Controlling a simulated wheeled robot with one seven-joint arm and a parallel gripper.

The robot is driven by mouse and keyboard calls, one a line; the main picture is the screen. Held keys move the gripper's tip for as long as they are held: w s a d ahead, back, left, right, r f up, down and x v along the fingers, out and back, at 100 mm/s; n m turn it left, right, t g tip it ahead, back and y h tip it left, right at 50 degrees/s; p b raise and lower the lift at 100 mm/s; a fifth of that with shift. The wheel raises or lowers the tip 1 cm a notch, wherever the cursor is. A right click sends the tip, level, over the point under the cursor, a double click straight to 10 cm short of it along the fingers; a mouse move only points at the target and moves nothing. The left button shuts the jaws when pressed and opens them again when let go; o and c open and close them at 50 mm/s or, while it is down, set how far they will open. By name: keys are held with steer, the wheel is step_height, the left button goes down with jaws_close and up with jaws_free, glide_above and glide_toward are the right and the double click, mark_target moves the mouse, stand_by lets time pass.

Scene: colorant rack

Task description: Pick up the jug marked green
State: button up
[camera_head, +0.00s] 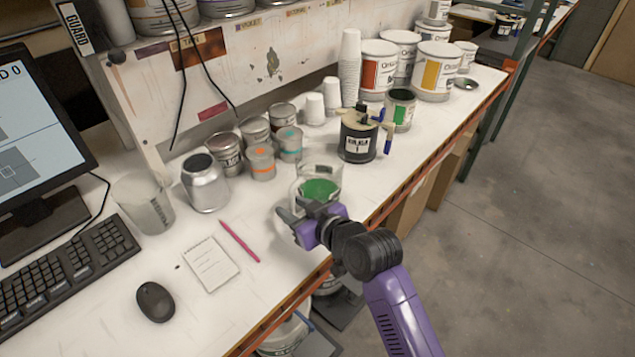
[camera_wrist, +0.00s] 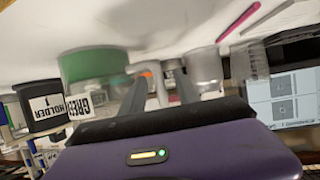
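The jug marked green is a clear glass jug (camera_head: 320,186) with green liquid, upright on the white bench just behind my gripper. In the wrist view, which is upside down, it shows at the left with its green contents (camera_wrist: 94,64) and a partly hidden label (camera_wrist: 86,103) reading "GREE". A pale handle-like loop (camera_wrist: 158,84) shows between my fingers in that view. My gripper (camera_head: 292,215) is beside the jug at bench level, its fingers (camera_wrist: 160,92) apart. I cannot tell whether they touch the jug.
Small cans (camera_head: 261,161) stand behind left. A grey metal can (camera_head: 204,186) and an empty clear jug (camera_head: 144,203) are left. A pink pen (camera_head: 239,240) and paper (camera_head: 210,264) lie on the bench in front.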

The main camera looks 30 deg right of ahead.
steer(key=shift+w+f, duration=0.15)
steer(key=shift+w, duration=0.1)
jaws_close()
stand_by(1.3)
